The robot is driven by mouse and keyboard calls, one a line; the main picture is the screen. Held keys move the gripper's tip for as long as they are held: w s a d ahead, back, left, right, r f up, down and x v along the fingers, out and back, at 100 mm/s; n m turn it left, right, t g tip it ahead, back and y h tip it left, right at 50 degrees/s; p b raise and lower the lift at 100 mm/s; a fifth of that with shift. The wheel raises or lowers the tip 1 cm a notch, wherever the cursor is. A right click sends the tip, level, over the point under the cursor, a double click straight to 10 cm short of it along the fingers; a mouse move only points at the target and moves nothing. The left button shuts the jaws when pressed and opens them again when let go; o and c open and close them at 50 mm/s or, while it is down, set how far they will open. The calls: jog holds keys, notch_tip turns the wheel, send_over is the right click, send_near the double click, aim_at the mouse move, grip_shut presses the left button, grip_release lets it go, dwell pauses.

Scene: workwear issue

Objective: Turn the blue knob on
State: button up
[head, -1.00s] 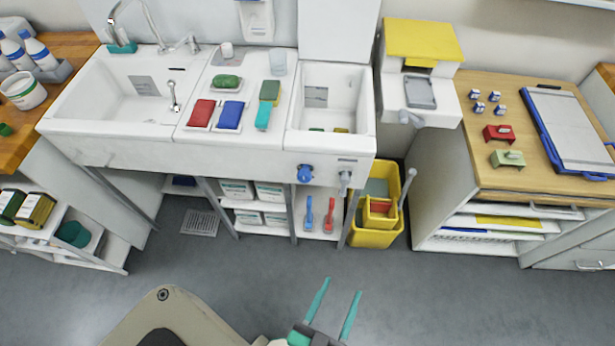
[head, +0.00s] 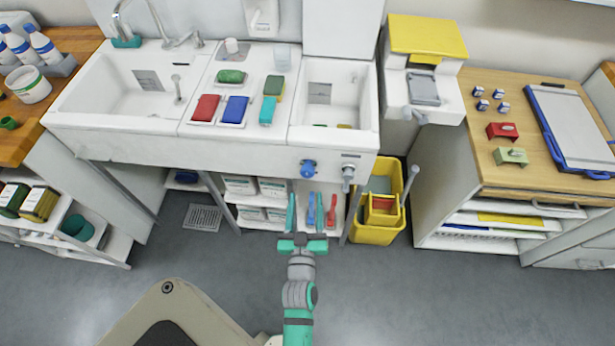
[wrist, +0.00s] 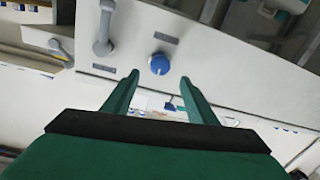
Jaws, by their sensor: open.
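The blue knob (head: 308,168) sits on the white front panel of the sink unit, below the small right basin. In the wrist view the blue knob (wrist: 159,64) shows a white pointer mark and lies ahead of the fingertips, roughly between them. My gripper (head: 306,198) is in front of the sink unit, a little below the knob in the head view. Its two teal fingers are apart with nothing between them. In the wrist view my gripper (wrist: 158,80) is also open, with a gap to the panel. A small label plate is beside the knob.
A grey lever handle (head: 348,175) sticks out of the panel right of the knob. Blue and red brushes (head: 331,210) stand on the shelf below. A yellow bucket (head: 376,233) stands at the right. The floor in front is clear.

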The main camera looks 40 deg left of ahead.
aim_at(307, 175)
jog(key=x, duration=0.8)
jog(key=shift+w+a, duration=0.15)
jog(key=shift+w, duration=0.15)
jog(key=shift+c, duration=0.6)
jog(key=c, duration=0.9)
